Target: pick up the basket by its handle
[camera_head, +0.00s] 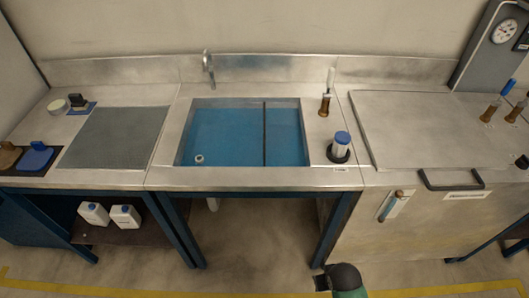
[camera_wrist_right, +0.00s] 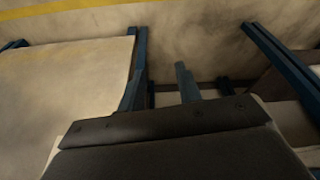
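I cannot make out a basket in either view. A black bar handle (camera_head: 450,186) is on the front edge of the flat metal lid (camera_head: 425,135) at the right. A dark thin bar (camera_head: 265,135) runs front to back across the blue sink basin (camera_head: 225,130); I cannot tell what it belongs to. A dark part of my right arm shows at the bottom of the head view, low in front of the bench. My right gripper (camera_wrist_right: 165,130) shows as a dark block in the wrist view, with no separate fingertips visible. My left gripper is out of view.
A blue-capped container (camera_head: 341,145) sits in a dark ring right of the sink. Brown-based tubes (camera_head: 325,105) stand behind it and at the far right. White bottles (camera_head: 125,216) are on the lower left shelf. The floor (camera_head: 245,250) in front is clear.

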